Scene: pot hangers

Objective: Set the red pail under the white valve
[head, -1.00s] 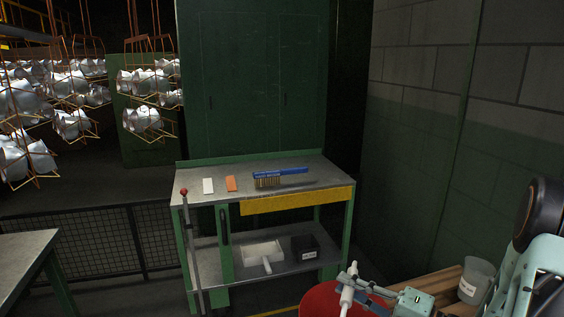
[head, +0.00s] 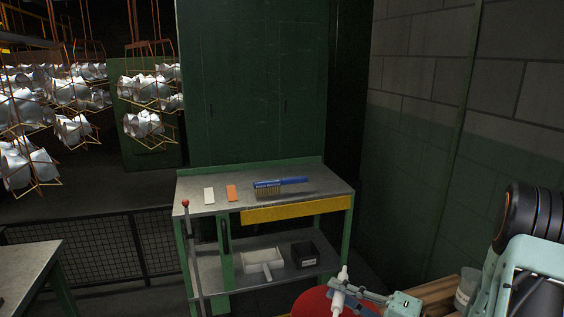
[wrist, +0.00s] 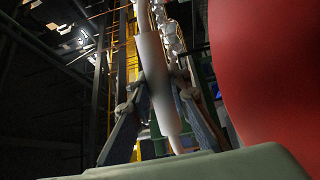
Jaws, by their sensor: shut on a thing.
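My gripper (head: 352,288) is shut on a white cylindrical grip, seen in the head view at the bottom right and standing nearly upright between the fingers in the wrist view (wrist: 153,85). The grip appears to be the handle of the red pail (head: 312,302). Only part of the pail's rounded red surface shows in the head view, cut off by the bottom edge. Its red wall (wrist: 270,70) fills the right side of the wrist view, close beside the fingers. What lies under the pail is hidden. I cannot make out the white valve in any view.
A green-framed workbench (head: 300,205) holds a blue brush (head: 281,183) and small white and orange blocks. Its lower shelf carries a white tray (head: 262,259) and a black bin (head: 305,254). A red-knobbed lever (head: 185,204) stands at its front left. A translucent cup (head: 466,291) is at right.

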